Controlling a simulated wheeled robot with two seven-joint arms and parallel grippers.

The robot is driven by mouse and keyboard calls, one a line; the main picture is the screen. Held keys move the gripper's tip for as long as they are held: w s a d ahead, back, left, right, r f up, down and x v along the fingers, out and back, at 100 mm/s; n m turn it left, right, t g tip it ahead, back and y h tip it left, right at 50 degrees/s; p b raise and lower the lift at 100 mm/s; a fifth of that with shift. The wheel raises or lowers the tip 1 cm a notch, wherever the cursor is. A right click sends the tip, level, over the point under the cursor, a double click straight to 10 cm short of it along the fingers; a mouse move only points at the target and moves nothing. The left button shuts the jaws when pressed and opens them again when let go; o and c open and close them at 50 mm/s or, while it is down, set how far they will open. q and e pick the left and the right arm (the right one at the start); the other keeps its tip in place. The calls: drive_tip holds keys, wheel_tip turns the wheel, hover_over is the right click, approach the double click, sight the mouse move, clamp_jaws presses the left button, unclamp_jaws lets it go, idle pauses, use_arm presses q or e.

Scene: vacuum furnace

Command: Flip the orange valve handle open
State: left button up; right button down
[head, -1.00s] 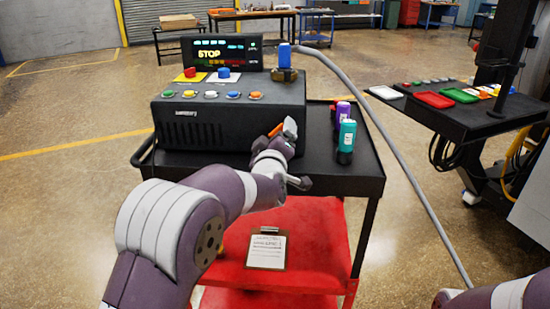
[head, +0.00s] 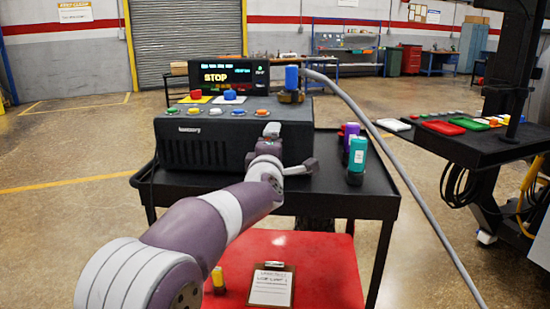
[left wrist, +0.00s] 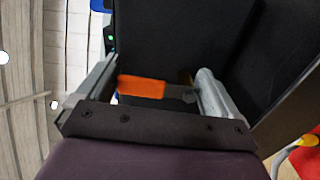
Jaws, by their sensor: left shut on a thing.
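The orange valve handle (left wrist: 141,87) lies crosswise between the two fingers of my left gripper (left wrist: 156,88) in the left wrist view, with a dark metal end toward the right finger. In the head view my left gripper (head: 272,130) is at the right part of the front of the black control box (head: 203,152), and it hides the handle there. My left gripper is shut on the handle. My right gripper is out of view.
The box stands on a black cart top (head: 338,195), with a teal-capped bottle (head: 357,155) and a purple one (head: 350,136) to the right. A blue-topped fitting (head: 291,80) stands on the box. A grey hose (head: 385,148) runs down beside the cart.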

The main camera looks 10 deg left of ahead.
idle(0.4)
use_arm(q)
drive_tip(key=o, duration=1.1)
drive_tip(key=shift+s, duration=0.1)
drive_tip(key=s, duration=0.4)
drive_tip(key=s+d, duration=0.1)
drive_tip(key=s, duration=0.7)
drive_tip(key=shift+s+d+b, duration=0.2)
drive_tip(key=shift+d+b, duration=0.05)
drive_tip(key=shift+b, duration=0.1)
